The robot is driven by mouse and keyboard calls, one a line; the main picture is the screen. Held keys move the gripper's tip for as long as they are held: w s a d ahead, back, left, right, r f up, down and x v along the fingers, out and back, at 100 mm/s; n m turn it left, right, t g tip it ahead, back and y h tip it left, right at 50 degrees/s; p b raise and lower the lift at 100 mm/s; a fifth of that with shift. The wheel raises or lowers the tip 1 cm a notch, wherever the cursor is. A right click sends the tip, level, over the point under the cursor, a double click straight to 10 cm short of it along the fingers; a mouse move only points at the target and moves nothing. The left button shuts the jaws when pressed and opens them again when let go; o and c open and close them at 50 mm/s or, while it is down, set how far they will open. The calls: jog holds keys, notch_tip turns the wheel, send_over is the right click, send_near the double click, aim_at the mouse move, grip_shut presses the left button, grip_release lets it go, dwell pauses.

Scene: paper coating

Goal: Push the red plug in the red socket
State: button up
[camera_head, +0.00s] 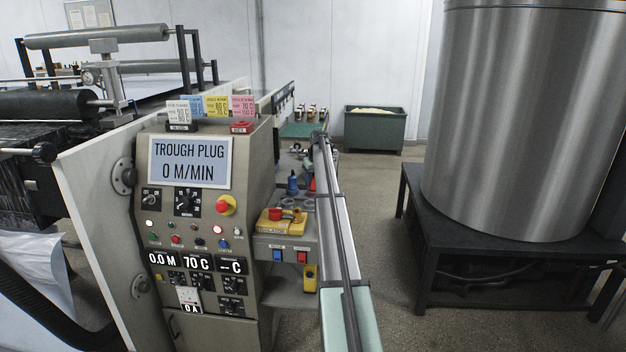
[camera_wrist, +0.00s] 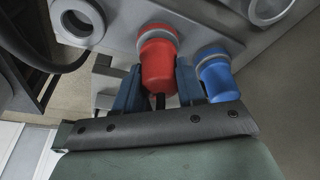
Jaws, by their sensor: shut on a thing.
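The red plug (camera_wrist: 159,68) is between the two dark blue fingers of my gripper (camera_wrist: 158,88) in the wrist view, and the gripper is shut on it. The plug's far end meets a red and grey ring (camera_wrist: 157,34) on the grey panel; I cannot tell how deep it sits. In the head view a small red part (camera_head: 313,185) shows just left of my arm, which hides most of my gripper there.
A blue plug (camera_wrist: 215,75) stands close to the right of the red one. Empty round grey openings (camera_wrist: 76,20) lie on the panel. A black cable curves at the left. A yellow isolator box (camera_head: 283,221) and the control console (camera_head: 208,235) stand left of my arm.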

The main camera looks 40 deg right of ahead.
jog(key=shift+f, duration=0.25)
jog(key=o, duration=1.2)
jog(key=shift+c, duration=0.2)
jog(key=shift+r, duration=0.1)
jog(key=v, duration=1.3)
jog(key=shift+s+r, duration=0.15)
jog(key=shift+r, duration=0.15)
